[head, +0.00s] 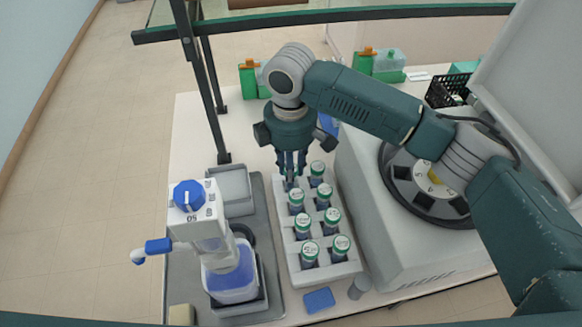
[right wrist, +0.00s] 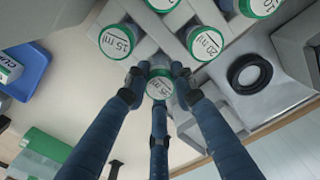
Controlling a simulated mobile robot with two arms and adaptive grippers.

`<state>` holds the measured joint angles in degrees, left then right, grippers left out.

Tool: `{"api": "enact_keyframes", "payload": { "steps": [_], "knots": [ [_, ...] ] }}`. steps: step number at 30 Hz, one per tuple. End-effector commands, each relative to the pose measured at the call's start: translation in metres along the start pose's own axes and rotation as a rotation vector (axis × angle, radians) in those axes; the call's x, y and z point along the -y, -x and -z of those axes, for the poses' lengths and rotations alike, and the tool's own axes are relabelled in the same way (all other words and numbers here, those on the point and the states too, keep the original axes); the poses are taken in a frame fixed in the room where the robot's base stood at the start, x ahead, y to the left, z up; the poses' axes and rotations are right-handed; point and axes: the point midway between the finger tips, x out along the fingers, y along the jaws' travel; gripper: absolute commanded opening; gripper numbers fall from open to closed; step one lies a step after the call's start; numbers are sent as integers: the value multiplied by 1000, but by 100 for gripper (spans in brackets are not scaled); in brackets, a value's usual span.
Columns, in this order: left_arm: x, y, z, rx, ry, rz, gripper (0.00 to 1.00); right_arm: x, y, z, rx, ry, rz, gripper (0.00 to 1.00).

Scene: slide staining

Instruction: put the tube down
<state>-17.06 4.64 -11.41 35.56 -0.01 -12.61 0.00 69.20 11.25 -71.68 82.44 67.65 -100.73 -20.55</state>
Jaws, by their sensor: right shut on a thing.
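My right gripper (head: 290,165) points down over the far left corner of the white tube rack (head: 325,274). Its fingers are shut around a tube with a green-rimmed white cap (right wrist: 160,88), seen from above in the right wrist view. The tube is at the rack's far left place and looks upright. In the head view the fingers hide most of it, so I cannot tell how deep it sits. Several other green-capped tubes stand in the rack in two columns, such as the near right one (head: 341,246). My left gripper is not in view.
A blue-knobbed bottle dispenser (head: 215,235) stands on a grey tray left of the rack. A large grey machine with a round dial (head: 425,185) stands close on the right. A blue pad (head: 319,299) lies in front. Green bottles (head: 248,80) stand behind.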

Motion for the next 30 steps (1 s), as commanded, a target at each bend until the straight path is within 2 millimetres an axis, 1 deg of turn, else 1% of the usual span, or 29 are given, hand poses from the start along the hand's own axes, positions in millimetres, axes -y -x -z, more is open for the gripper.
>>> {"api": "enact_keyframes", "payload": {
  "steps": [4, 12, 13, 15, 25, 28, 30],
  "knots": [
    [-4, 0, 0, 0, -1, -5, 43, 0, -1, 0, 0, 0, 1, 0],
    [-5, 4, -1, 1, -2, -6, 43, 0, -8, 0, 0, -1, 1, 0],
    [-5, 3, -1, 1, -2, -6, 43, 0, -8, 0, 0, -1, 0, 30],
    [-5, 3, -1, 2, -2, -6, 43, 0, -8, 0, 0, -1, 0, 43],
    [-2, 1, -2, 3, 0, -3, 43, 0, -6, 0, 0, 0, -1, 43],
    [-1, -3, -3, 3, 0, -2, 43, -1, 2, 0, 0, 1, -2, 43],
    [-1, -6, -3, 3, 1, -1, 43, -1, 13, 1, -2, 0, -4, 43]
  ]
}}
